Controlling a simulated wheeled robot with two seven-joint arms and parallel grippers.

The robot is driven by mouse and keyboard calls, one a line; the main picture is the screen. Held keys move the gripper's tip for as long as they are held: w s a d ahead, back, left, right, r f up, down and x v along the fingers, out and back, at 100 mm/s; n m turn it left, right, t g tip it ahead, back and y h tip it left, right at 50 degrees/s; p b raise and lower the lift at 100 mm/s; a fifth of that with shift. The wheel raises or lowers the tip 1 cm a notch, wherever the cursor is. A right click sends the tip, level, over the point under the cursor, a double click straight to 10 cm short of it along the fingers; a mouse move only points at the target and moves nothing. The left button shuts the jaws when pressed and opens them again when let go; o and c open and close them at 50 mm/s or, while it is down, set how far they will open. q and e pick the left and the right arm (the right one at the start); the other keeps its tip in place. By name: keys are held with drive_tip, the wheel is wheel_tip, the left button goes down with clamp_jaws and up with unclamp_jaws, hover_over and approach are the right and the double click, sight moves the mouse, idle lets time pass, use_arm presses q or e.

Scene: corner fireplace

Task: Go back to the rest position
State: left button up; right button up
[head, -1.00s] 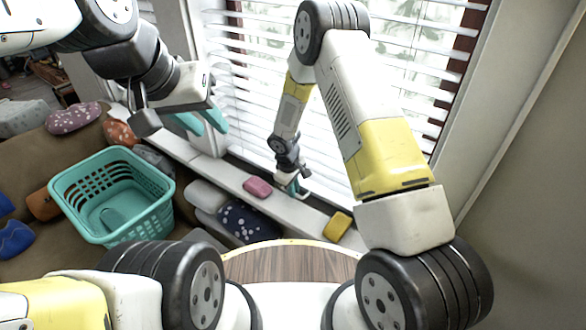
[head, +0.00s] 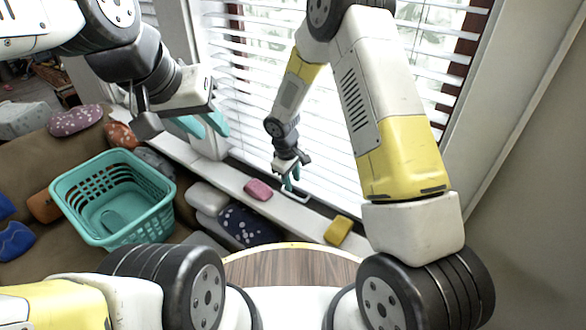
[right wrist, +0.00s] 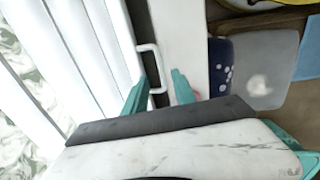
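My left gripper (head: 203,124) hangs at the upper left in the head view. Its two teal fingers are apart and nothing shows between them. My right gripper (head: 291,182) is in front of the window blinds, above the white sill. In the right wrist view its teal fingers (right wrist: 159,92) are apart, with no held object visible. A white handle-shaped bracket (right wrist: 153,55) shows near and between the fingertips; I cannot tell whether they touch it.
White blinds (head: 350,120) stand close behind my right arm. On the sill are a pink object (head: 258,189) and a yellow block (head: 338,230). A teal basket (head: 115,235) and several cushions are on the brown sofa at left. A round wooden table (head: 290,265) is in front.

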drive_tip(key=shift+s+r, duration=0.1)
drive_tip(key=shift+r, duration=0.15)
drive_tip(key=s+d+r+m+t, duration=0.1)
drive_tip(key=s+d+r+m, duration=0.15)
drive_tip(key=r, duration=0.55)
drive_tip(key=s+d+r+m+y, duration=0.15)
drive_tip(key=d+r, duration=0.25)
drive_tip(key=r, duration=0.4)
drive_tip(key=s+d+r+m+t, duration=0.1)
drive_tip(key=s+d+r+m, duration=0.2)
drive_tip(key=r, duration=0.6)
drive_tip(key=s+d+r+m+t+y, duration=0.1)
drive_tip(key=s+d+r, duration=0.1)
drive_tip(key=s+r, duration=0.3)
drive_tip(key=s+d+r+m+t+y, duration=0.1)
drive_tip(key=s+r, duration=0.4)
drive_tip(key=s, duration=0.7)
drive_tip(key=shift+s+d+m+t, duration=0.35)
drive_tip(key=shift+d+m, duration=0.35)
drive_tip(key=shift+d, duration=0.15)
drive_tip(key=shift+o, duration=0.5)
